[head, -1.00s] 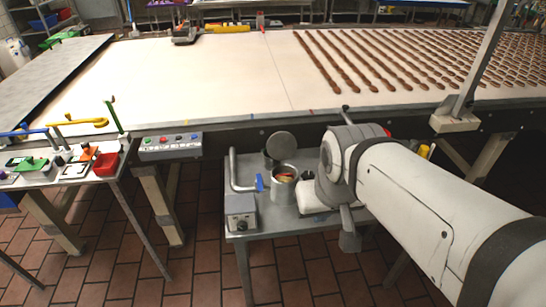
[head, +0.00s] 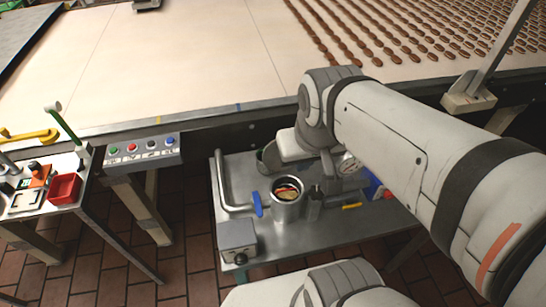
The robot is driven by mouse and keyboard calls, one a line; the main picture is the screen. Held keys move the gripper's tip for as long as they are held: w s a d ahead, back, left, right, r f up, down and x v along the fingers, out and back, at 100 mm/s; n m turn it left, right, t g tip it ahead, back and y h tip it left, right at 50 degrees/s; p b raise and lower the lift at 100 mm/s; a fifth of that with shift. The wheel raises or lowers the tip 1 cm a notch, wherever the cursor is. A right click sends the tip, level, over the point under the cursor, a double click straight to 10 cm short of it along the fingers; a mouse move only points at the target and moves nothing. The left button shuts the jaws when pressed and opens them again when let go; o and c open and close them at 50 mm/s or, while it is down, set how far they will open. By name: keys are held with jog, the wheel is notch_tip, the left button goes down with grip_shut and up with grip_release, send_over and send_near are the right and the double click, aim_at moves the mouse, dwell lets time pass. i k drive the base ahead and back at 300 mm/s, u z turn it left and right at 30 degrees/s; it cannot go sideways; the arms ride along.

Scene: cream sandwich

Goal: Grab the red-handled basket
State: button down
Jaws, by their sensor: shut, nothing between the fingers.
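I cannot make out a basket with a red handle for certain. A round metal pot (head: 288,203) stands on the small steel table (head: 290,245), with something red and yellow inside its open top. A small red part (head: 388,195) shows at the right of that table, beside a blue one; what they belong to is unclear. My gripper (head: 314,210) hangs from the wrist just right of the pot and appears shut and empty. My arm and wrist hide part of the table behind it.
A pipe with a blue handle (head: 257,204) and a grey box (head: 237,240) are at the table's left. A conveyor (head: 180,60) carrying rows of brown pieces lies behind. A red container (head: 65,187) sits on the left-hand table.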

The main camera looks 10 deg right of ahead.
aim_at(284, 192)
jog(key=u, duration=0.85)
jog(key=k, duration=1.2)
jog(key=z, duration=0.75)
jog(key=i, duration=1)
jog(key=z, duration=0.05)
